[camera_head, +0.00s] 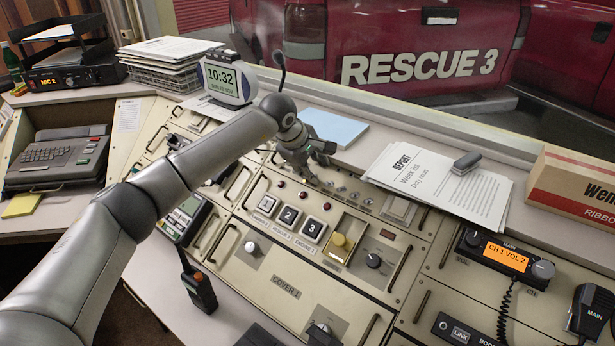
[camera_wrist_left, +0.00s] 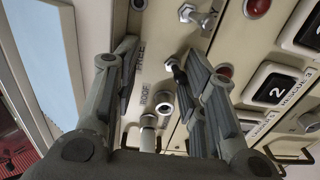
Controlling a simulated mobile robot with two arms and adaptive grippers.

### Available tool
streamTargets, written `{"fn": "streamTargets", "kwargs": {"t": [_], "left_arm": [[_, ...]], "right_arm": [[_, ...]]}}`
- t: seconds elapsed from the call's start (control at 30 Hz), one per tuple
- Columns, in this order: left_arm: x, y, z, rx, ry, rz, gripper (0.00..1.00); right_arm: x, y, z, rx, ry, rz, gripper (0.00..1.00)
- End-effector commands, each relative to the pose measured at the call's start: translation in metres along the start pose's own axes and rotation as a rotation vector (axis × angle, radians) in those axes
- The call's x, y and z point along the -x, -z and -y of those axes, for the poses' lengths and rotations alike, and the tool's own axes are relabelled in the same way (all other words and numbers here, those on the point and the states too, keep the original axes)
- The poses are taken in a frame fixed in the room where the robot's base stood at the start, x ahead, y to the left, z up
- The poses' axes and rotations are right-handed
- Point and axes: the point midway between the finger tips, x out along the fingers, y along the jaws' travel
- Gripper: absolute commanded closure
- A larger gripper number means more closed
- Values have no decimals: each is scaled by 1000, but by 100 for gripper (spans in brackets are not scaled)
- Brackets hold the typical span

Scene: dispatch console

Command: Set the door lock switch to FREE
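My left gripper (camera_head: 311,176) is over the upper part of the console panel, at the left end of a row of small metal switches (camera_head: 341,189). In the left wrist view its two fingers (camera_wrist_left: 150,60) are spread apart with nothing held between them. Between and below the fingers are a round metal switch end (camera_wrist_left: 163,103) and a pale capped one (camera_wrist_left: 148,134). A chrome toggle (camera_wrist_left: 190,13) stands farther up. I cannot tell which one is the door lock switch. My right gripper is not visible.
Stacked report papers (camera_head: 440,184) are to the right, a blue pad (camera_head: 335,127) behind. A clock (camera_head: 224,80) and a thin microphone (camera_head: 281,68) stand behind my left arm.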

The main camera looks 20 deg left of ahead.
Motion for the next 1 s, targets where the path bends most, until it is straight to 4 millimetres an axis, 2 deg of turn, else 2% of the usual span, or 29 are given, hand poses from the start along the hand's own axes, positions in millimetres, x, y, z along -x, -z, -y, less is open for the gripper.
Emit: {"fn": "streamTargets", "kwargs": {"t": [0.03,0.43,1.0], "left_arm": [[8,1,-14,-1,-39,-2,80],[10,1,-14,-1,-40,-2,80],[53,1,-10,0,-31,-1,80]], "right_arm": [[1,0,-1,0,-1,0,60],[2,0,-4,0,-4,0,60],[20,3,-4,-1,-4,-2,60]]}}
